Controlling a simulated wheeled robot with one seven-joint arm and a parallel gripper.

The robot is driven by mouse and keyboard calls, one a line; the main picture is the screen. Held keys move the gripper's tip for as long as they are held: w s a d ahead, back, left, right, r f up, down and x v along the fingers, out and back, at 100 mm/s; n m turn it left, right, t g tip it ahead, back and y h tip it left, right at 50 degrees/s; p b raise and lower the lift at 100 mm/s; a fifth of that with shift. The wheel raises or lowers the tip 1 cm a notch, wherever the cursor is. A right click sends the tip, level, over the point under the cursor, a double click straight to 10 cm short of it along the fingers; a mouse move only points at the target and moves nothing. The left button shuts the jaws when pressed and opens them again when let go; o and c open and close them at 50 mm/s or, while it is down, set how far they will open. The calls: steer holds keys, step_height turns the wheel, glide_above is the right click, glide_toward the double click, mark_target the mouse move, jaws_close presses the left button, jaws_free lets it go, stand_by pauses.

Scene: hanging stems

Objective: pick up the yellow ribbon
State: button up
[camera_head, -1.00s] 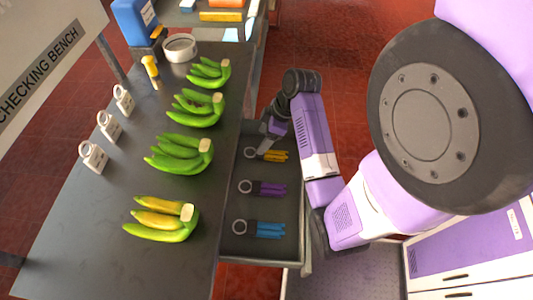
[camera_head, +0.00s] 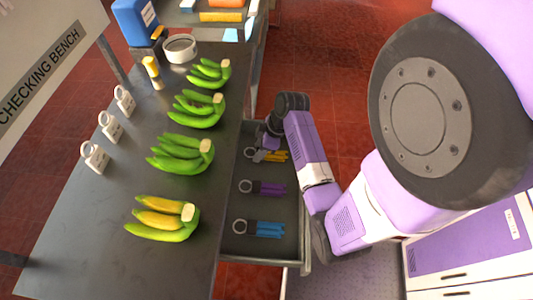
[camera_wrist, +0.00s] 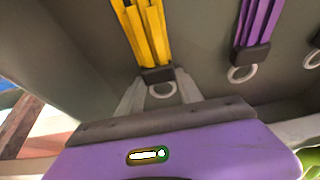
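The yellow ribbon (camera_head: 276,156) lies at the far end of the grey tray (camera_head: 290,215), with its pale ring (camera_head: 249,152) toward the bench. In the wrist view the yellow ribbon (camera_wrist: 143,30) runs up from a dark clip, with the ring (camera_wrist: 163,90) nearest me. My gripper (camera_head: 262,155) is over the ribbon's clip end. In the wrist view my gripper (camera_wrist: 157,82) is open, one finger on each side of the clip and ring. I cannot tell whether the fingers touch it.
A purple ribbon (camera_head: 270,188) and a blue ribbon (camera_head: 268,229) lie nearer in the same tray. The bench (camera_head: 95,235) to the left holds several banana bunches, white tags and a white round dish (camera_head: 180,48). The tray's walls rise around the ribbons.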

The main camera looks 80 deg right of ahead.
steer(key=c, duration=0.7)
steer(key=shift+r+p, duration=2.85)
steer(key=shift+r, duration=7.2)
